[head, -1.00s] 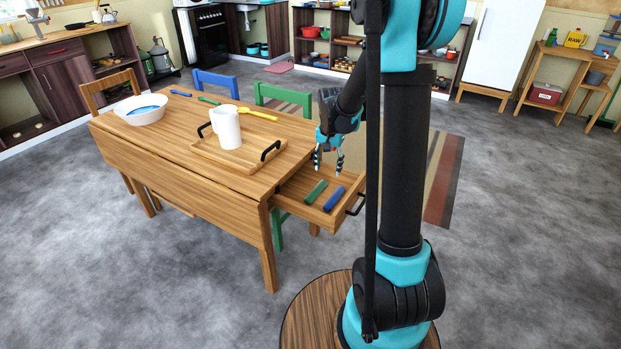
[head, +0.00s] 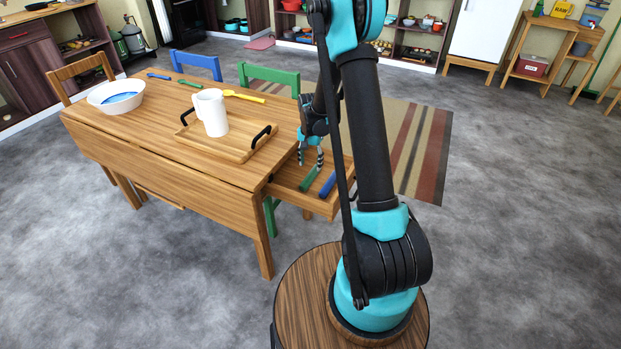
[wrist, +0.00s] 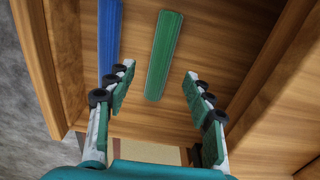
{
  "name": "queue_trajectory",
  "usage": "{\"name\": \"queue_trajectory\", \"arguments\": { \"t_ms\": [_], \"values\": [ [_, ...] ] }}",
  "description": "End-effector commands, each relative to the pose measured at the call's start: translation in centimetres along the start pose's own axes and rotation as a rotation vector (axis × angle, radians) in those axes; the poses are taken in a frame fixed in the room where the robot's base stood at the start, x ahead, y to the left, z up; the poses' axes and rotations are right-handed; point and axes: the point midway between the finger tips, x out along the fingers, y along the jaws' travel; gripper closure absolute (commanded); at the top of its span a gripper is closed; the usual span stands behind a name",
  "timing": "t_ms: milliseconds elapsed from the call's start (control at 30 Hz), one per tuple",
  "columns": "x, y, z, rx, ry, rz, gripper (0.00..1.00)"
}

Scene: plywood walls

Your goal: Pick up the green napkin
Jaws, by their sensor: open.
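The green napkin (head: 310,178) is a narrow rolled strip lying in the open drawer (head: 322,205) of the wooden table. In the wrist view, the green napkin (wrist: 164,55) lies lengthwise, centred ahead of and between my fingers. A blue napkin (head: 328,184) lies beside it, to its left in the wrist view (wrist: 109,40). My gripper (head: 310,164) is open and empty, pointing down over the drawer just above the green napkin. In the wrist view, its fingertips (wrist: 158,75) are spread wider than the napkin. Whether they touch the drawer floor cannot be told.
On the table (head: 170,175) stand a wooden tray (head: 245,150) with black handles, a white pitcher (head: 212,112) and a white bowl (head: 116,97). A yellow utensil (head: 243,96) lies behind the tray. The drawer walls are close around my gripper. A green chair (head: 268,74) stands behind.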

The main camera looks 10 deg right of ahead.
Motion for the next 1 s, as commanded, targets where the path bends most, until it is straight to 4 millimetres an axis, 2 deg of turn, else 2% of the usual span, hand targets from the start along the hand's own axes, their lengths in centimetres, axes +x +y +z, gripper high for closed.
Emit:
{"name": "queue_trajectory", "arguments": {
  "t_ms": [333, 600, 733, 967, 1000],
  "values": [
    [2.5, -0.1, -0.2, 0.000, 0.000, 0.000, 0.47],
    [5.9, -0.3, -0.7, 0.000, 0.000, 0.000, 0.47],
    [6.6, -0.2, -0.7, 0.000, 0.000, 0.000, 0.47],
    [6.7, -0.2, -0.7, 0.000, 0.000, 0.000, 0.47],
    [6.7, -0.2, -0.7, 0.000, 0.000, 0.000, 0.52]
  ]
}}
